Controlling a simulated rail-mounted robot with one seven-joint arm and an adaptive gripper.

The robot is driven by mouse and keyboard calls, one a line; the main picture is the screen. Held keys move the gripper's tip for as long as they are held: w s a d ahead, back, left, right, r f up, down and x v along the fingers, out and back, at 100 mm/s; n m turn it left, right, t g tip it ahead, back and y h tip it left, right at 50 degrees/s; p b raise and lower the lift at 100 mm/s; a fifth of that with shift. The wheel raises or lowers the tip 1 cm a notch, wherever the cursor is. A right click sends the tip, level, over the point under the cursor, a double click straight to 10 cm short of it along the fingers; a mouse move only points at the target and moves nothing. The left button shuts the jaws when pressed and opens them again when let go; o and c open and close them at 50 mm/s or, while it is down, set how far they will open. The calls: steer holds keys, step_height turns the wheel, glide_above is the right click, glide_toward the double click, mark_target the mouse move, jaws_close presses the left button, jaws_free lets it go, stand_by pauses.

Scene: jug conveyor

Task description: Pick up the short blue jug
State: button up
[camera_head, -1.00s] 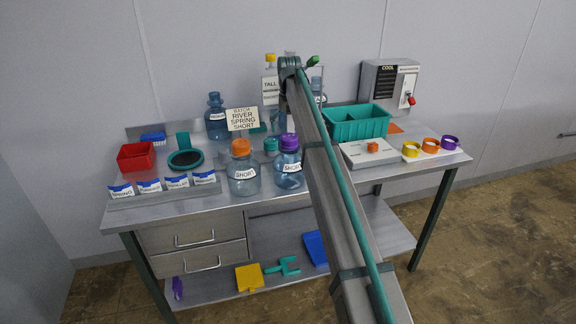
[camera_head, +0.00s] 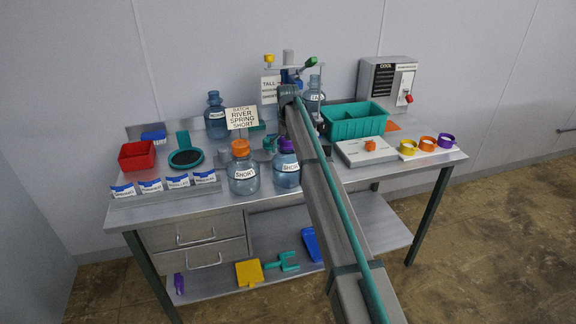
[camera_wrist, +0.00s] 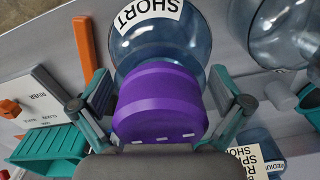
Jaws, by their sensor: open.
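A short translucent blue jug with a purple cap (camera_head: 286,172) and a "SHORT" label stands on the table, just left of my arm. My gripper (camera_wrist: 160,92) is open, with one finger on each side of the cap. I cannot tell whether the fingers touch the jug.
The orange-capped jug's body (camera_wrist: 268,30) is close on the right in the wrist view. Behind stand a medium jug (camera_head: 215,118), a batch sign (camera_head: 241,117) and another jug (camera_head: 313,103). A teal bin (camera_head: 355,121) and a white device (camera_head: 366,152) are right of my arm.

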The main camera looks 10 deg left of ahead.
steer(key=c, duration=1.3)
steer(key=shift+r, duration=0.15)
steer(key=shift+c, duration=0.2)
